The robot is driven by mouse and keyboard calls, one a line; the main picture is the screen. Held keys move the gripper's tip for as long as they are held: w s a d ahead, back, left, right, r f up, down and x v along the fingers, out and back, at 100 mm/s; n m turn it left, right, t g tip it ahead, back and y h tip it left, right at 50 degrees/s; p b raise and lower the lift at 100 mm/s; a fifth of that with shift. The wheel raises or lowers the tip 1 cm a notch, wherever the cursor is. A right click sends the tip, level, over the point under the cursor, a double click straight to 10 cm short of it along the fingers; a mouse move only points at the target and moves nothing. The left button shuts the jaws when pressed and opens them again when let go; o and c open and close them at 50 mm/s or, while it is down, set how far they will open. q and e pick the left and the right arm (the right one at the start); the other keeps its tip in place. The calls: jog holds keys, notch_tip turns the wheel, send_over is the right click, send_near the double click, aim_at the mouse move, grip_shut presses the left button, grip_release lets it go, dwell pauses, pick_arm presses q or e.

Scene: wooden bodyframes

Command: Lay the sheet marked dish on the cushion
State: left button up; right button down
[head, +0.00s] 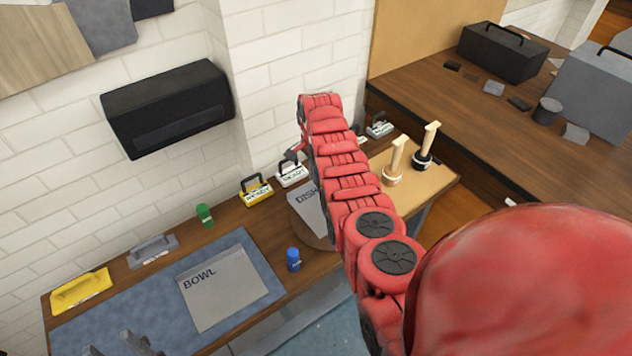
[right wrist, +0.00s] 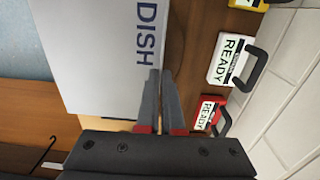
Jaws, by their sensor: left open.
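The grey sheet marked DISH (head: 308,208) lies beside the row of READY tags in the head view, partly hidden by my red right arm. A round brown thing (head: 313,238) shows at its lower edge; I cannot tell whether it is the cushion. In the right wrist view the sheet (right wrist: 95,55) fills the upper left. My right gripper's fingers (right wrist: 161,75) are close together at the sheet's right edge, with a narrow gap; whether they grip it is unclear. My left gripper (head: 120,343) is open at the bottom left, over the blue mat (head: 105,310), away from the DISH sheet.
A sheet marked BOWL (head: 222,288) lies on the blue mat. A blue cup (head: 293,260) and a green cup (head: 204,215) stand near. READY tags with handles, yellow (head: 257,192), white (head: 292,174) and red (right wrist: 207,114), line the wall. A black box (head: 168,108) is mounted above.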

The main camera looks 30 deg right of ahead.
jog(key=shift+f, duration=0.35)
notch_tip(320, 180, down, 2)
jog(key=shift+s+f+b, duration=0.1)
jog(key=shift+f+b, duration=0.15)
jog(key=shift+b, duration=0.35)
jog(key=shift+f, duration=0.2)
jog(key=shift+f+b, duration=0.25)
jog(key=shift+b, duration=0.1)
jog(key=c, duration=1.1)
grip_release()
jog(key=shift+r, duration=0.1)
